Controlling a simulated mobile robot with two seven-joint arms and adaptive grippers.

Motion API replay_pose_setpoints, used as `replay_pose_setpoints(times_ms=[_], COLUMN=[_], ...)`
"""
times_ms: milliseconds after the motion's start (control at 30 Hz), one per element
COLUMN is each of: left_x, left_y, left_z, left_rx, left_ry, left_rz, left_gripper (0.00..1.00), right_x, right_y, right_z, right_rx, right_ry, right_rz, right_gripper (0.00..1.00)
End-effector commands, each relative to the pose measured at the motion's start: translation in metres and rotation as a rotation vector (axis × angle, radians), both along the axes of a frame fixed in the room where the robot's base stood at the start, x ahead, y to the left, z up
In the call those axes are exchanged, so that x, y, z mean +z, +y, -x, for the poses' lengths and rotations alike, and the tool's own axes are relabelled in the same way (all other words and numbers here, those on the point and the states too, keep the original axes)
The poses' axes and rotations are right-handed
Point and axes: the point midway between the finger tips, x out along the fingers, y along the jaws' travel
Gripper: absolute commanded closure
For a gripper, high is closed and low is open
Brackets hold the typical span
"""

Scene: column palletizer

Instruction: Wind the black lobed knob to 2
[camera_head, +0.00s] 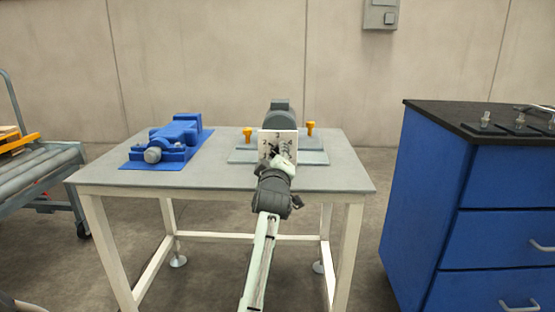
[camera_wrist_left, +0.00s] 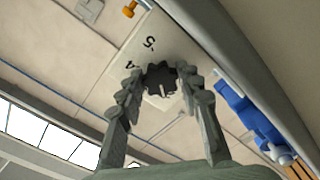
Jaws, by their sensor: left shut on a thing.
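The black lobed knob (camera_wrist_left: 159,78) sits on a white dial plate (camera_head: 270,138), which faces me on the table. In the head view the plate shows the numbers 2, 3 and 4 along its upper part. My left gripper (camera_head: 282,152) is at the plate's front and hides most of the knob there. In the left wrist view my left gripper (camera_wrist_left: 161,82) has its two ridged fingers closed on opposite sides of the knob. A pale mark shows on the knob's face; which number it points to I cannot tell. The wrist view shows 4 and 5 on the plate. My right gripper is not in view.
Behind the plate stands a dark grey housing (camera_head: 281,112) on a grey base with two orange knobs (camera_head: 311,128). A blue vise-like device (camera_head: 172,138) stands left on the table (camera_head: 215,178). A blue cabinet (camera_head: 480,200) stands right, a roller conveyor (camera_head: 38,172) far left.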

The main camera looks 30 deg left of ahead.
Motion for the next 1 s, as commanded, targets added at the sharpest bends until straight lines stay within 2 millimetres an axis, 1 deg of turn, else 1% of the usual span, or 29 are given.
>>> replay_pose_setpoints(times_ms=[100, 300, 800, 833, 900, 1000], left_x=[-0.0006, -0.0005, -0.0002, -0.0002, -0.0002, 0.0], left_y=[0.0001, 0.0003, 0.0004, 0.0004, 0.0004, 0.0003], left_z=[0.0, 0.0002, 0.0001, 0.0001, 0.0001, 0.0001], left_rx=[0.001, 0.001, 0.001, 0.001, 0.001, 0.001], left_ry=[-0.028, -0.054, -0.062, -0.062, -0.063, -0.062], left_rz=[0.049, 0.09, 0.104, 0.104, 0.104, 0.103], left_gripper=[0.94, 0.94, 0.94, 0.63, 0.54, 0.44], right_x=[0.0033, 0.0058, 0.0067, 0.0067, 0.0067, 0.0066], right_y=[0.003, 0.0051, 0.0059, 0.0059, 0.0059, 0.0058], right_z=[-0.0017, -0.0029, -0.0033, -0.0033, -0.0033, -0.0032], right_rx=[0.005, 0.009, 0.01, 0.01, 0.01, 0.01], right_ry=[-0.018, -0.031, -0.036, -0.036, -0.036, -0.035], right_rz=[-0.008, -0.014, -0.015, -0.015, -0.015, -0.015], right_gripper=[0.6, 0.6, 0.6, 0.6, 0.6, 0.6])
